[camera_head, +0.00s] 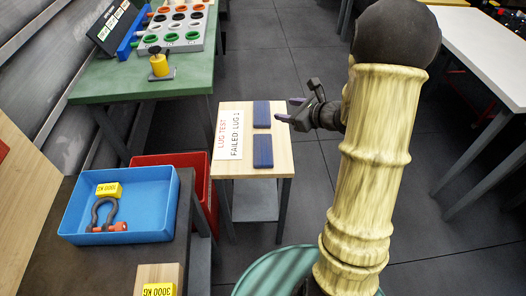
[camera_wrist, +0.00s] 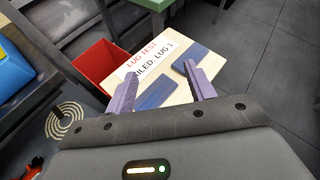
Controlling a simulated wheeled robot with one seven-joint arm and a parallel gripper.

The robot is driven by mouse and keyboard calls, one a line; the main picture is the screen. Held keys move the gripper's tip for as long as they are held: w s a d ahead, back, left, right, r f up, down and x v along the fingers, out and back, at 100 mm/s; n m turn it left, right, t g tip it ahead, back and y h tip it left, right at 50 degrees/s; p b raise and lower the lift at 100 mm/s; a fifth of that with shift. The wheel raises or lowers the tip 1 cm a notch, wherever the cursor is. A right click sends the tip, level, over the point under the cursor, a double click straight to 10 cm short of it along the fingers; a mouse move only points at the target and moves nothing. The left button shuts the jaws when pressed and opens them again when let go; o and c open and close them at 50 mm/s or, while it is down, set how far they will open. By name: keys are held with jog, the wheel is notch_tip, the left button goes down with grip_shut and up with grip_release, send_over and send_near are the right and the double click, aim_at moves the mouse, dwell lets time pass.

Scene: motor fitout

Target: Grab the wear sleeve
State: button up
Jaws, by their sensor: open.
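I cannot make out any part that is surely the wear sleeve. Several coloured rings, orange, black, white and green, sit in a pale tray (camera_head: 178,27) on the green bench at the back left. My gripper (camera_head: 291,109) is open and empty, to the right of a small wooden-topped table (camera_head: 225,188). In the wrist view my gripper's purple fingers (camera_wrist: 162,92) stand apart, with two flat dark blue pads (camera_head: 262,114) (camera_head: 263,151) on the table beyond them. A white card (camera_head: 228,134) there reads "LUG TEST FAILED LUG 1".
A blue tray (camera_head: 78,222) at left holds a shackle (camera_head: 104,214) and a yellow block (camera_head: 109,189). A red bin (camera_head: 205,196) stands beside the small table. The green bench (camera_head: 150,84) carries a yellow fitting (camera_head: 159,65). A white table (camera_head: 490,50) is at right; grey floor lies between.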

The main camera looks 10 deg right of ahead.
dwell(0.4)
jog(key=s+a+f+n+g, duration=0.2)
jog(key=s+a+n+g, duration=0.5)
jog(key=s+a+n, duration=0.3)
jog(key=s+d+n+g+h, duration=0.1)
jog(key=s+d+n+h, duration=0.2)
jog(key=n, duration=1.4)
jog(key=s+h, duration=0.3)
jog(key=s, duration=0.4)
jog(key=shift+s+d+r+n+h, duration=0.25)
jog(key=shift+s+n+h, duration=0.05)
jog(key=shift+s, duration=0.1)
jog(key=shift+c, duration=0.4)
